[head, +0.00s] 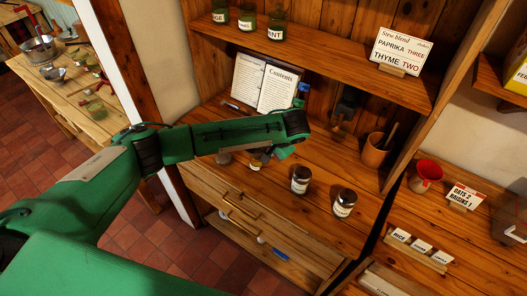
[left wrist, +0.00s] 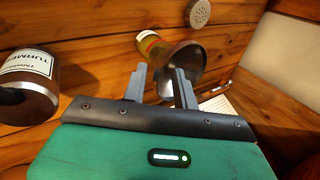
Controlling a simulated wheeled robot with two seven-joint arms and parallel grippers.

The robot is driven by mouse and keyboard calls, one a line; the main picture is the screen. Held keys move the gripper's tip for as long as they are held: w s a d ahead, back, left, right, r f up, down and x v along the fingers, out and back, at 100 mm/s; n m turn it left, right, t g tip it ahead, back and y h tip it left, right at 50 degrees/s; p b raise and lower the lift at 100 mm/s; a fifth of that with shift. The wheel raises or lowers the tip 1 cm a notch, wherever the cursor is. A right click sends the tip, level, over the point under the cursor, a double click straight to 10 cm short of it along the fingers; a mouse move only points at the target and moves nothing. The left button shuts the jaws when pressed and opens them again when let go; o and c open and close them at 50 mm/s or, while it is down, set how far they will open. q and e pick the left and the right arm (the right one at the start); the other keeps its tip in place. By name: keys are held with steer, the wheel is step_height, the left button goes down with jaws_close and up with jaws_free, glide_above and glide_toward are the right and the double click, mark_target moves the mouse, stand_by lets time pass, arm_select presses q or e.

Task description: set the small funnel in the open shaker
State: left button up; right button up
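The small funnel (left wrist: 183,62), a dark metal cone, shows in the left wrist view just beyond the right finger. A small glass shaker (left wrist: 148,44) with yellowish contents is right beside it; I cannot tell whether they touch. It also shows in the head view (head: 256,163), partly behind my gripper. A perforated round lid (left wrist: 200,12) lies apart on the wood. In the head view, the left gripper (head: 281,152) is low over the counter. My right gripper is out of view.
Two capped, labelled jars (head: 300,180) (head: 344,203) stand right of the gripper; a turmeric jar (left wrist: 28,82) is close in the left wrist view. An open book (head: 265,87) leans behind. A brown cup (head: 375,150) stands farther right.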

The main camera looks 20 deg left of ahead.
arm_select(q)
steer(key=b+v, duration=0.1)
steer(key=v, duration=1.1)
